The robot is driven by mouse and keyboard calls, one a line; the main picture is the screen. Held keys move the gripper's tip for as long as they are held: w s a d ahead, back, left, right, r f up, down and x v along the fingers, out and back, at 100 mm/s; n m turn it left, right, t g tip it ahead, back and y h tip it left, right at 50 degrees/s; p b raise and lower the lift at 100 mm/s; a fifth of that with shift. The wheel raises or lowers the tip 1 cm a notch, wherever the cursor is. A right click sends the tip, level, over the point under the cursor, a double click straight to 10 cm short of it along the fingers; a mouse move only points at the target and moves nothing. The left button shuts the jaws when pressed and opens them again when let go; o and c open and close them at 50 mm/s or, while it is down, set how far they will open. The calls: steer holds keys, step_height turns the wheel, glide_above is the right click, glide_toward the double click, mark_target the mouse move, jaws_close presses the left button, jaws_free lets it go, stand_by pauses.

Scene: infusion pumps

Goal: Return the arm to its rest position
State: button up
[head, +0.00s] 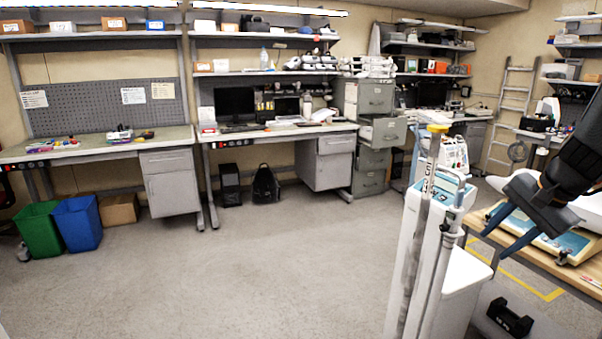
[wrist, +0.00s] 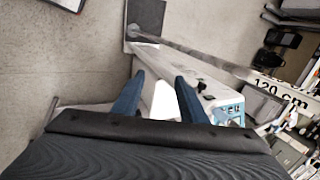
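My gripper (head: 494,246) is at the right of the head view, pointing down and left above the wooden table. Its two dark blue fingers are spread apart and nothing shows held between them. In the wrist view, the gripper (wrist: 158,80) is also open, with a white and light blue device partly showing behind the fingers. My dark arm comes in from the right edge of the head view.
A white wheeled unit with upright poles (head: 421,220) stands left of my gripper. A white device with a blue panel (head: 572,243) lies on the wooden table (head: 487,219) below. Workbenches and a filing cabinet (head: 370,97) line the back.

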steer(key=s+a+f+n+g, duration=0.1)
steer(key=s+a+f+n, duration=0.2)
steer(key=a, duration=0.6)
steer(key=s+a+f+n+g+h, duration=0.1)
steer(key=s+a+f+n, duration=0.2)
steer(key=a+n, duration=0.3)
steer(key=s+a+f+n+g, duration=0.1)
steer(key=s+a+f+n, duration=0.3)
steer(key=a, duration=0.8)
steer(key=shift+s+a+n+g+h, duration=0.3)
steer(key=shift+s+n+g, duration=0.1)
steer(key=shift+s+n, duration=0.3)
steer(key=shift+f, duration=0.1)
steer(key=shift+c, duration=1)
steer(key=shift+a, duration=0.1)
